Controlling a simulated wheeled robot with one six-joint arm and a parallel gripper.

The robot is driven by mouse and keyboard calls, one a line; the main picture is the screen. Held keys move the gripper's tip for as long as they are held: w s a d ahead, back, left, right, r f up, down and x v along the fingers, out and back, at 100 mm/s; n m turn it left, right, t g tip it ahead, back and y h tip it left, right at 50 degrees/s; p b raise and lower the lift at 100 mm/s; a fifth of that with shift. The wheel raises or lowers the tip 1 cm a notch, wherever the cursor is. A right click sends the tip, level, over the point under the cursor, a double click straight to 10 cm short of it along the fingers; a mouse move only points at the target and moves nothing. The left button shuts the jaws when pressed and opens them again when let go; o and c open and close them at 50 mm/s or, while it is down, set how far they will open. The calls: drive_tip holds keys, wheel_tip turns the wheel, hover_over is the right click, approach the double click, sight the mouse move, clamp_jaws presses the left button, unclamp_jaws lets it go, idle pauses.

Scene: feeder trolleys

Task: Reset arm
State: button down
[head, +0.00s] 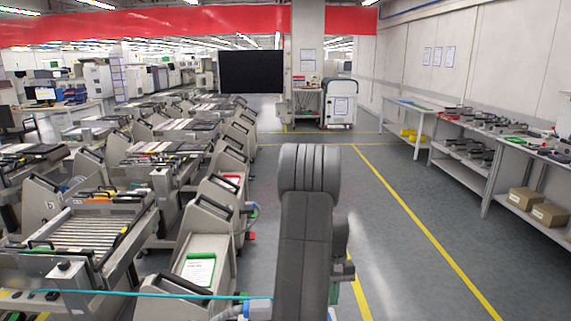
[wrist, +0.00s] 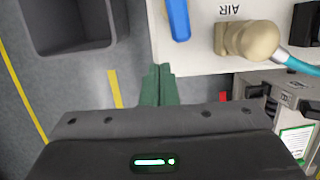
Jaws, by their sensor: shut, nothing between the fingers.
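My arm (head: 305,230) stands folded upright in the lower middle of the head view, in front of the aisle. My gripper (wrist: 157,72) shows in the wrist view as two green fingers pressed together with nothing between them. In the head view the fingers cannot be made out. In the wrist view, the fingertips lie over the edge between the grey floor and a white panel marked AIR. The picture does not show whether they touch the panel.
Feeder trolleys (head: 85,245) crowd the left side. A cyan hose (head: 150,295) crosses the lower left. In the wrist view, a tan fitting (wrist: 250,40) and a blue handle (wrist: 178,18) sit close to the fingers. Workbenches (head: 480,135) line the right wall. The yellow-lined aisle is clear.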

drive_tip(key=v, duration=0.6)
drive_tip(key=shift+r+b, duration=0.2)
drive_tip(key=shift+b, duration=0.1)
drive_tip(key=shift+w+a, duration=0.1)
